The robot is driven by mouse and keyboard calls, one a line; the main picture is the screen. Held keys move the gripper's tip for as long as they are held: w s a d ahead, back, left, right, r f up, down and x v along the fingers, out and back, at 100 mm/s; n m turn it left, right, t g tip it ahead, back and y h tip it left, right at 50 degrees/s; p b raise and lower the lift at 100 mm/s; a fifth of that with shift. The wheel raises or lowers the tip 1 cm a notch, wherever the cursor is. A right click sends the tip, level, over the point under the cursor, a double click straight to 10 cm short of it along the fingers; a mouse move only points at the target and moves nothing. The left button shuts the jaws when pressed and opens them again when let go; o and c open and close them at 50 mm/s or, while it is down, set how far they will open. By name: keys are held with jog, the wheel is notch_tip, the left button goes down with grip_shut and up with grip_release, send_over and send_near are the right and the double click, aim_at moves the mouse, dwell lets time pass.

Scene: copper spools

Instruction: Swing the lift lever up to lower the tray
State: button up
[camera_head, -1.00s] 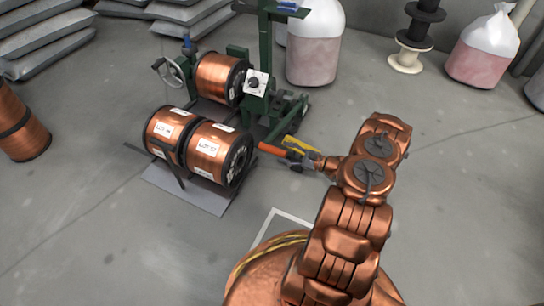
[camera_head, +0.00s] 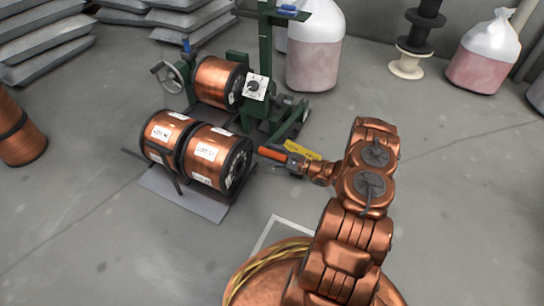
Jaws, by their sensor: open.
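The lift lever has an orange handle (camera_head: 272,154) and sticks out at the right of the front spool, low by the green machine (camera_head: 264,75). My gripper (camera_head: 293,161) is at the right end of the orange handle. It is open; whether the fingers touch the handle cannot be told at this size. A grey tray (camera_head: 190,194) lies low under two copper spools. The left spool (camera_head: 163,127) and the right spool (camera_head: 206,151) carry white labels. A third copper spool (camera_head: 215,82) is mounted on the green machine behind.
A yellow part (camera_head: 303,149) lies just behind my gripper. Clear bags of pink material (camera_head: 314,60) and black reels (camera_head: 415,40) stand at the back. Grey sacks (camera_head: 50,40) are stacked at the left. The floor at the right is open.

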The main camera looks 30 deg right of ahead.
grip_shut()
dwell(0.5)
jog(key=shift+a, duration=0.1)
